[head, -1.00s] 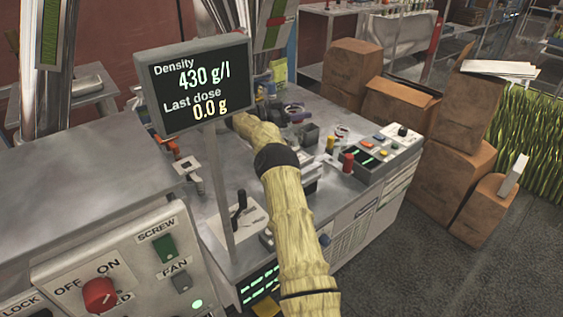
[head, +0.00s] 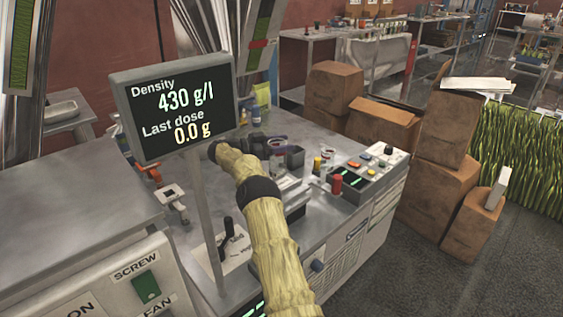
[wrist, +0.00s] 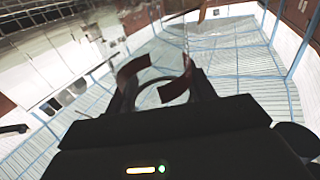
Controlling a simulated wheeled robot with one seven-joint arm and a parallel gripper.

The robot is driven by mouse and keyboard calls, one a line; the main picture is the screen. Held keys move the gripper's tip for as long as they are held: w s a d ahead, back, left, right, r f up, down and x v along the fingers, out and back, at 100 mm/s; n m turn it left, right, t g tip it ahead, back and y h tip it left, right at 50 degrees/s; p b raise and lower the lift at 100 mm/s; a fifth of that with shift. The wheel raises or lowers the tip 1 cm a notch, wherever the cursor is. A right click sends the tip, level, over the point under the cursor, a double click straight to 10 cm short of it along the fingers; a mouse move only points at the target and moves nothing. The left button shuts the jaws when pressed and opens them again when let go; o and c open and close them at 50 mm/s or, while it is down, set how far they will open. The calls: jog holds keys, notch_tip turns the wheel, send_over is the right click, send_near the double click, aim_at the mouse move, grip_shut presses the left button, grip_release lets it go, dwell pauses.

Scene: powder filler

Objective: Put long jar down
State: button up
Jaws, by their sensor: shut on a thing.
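My gripper (wrist: 154,82) shows in the wrist view, with two curved reddish-brown finger pads on either side of a pale round rim. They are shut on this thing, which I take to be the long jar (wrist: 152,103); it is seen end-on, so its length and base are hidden. In the head view my gripper (head: 266,145) is a small dark shape over the back of the metal worktop (head: 318,228). I cannot make out the jar clearly there, nor whether it touches the worktop.
A display (head: 181,108) on a post stands in front left of my arm. Cardboard boxes (head: 447,185) stand on the floor beyond the worktop's right side.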

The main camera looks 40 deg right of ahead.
aim_at(279, 156)
jog(key=shift+f+b, duration=0.5)
jog(key=shift+f, duration=2.05)
jog(key=o, duration=1.4)
jog(key=shift+d, duration=0.1)
jog(key=shift+w+a, duration=0.15)
jog(key=shift+a, duration=0.4)
jog(key=shift+p+v, duration=0.95)
jog(key=shift+v, duration=2.2)
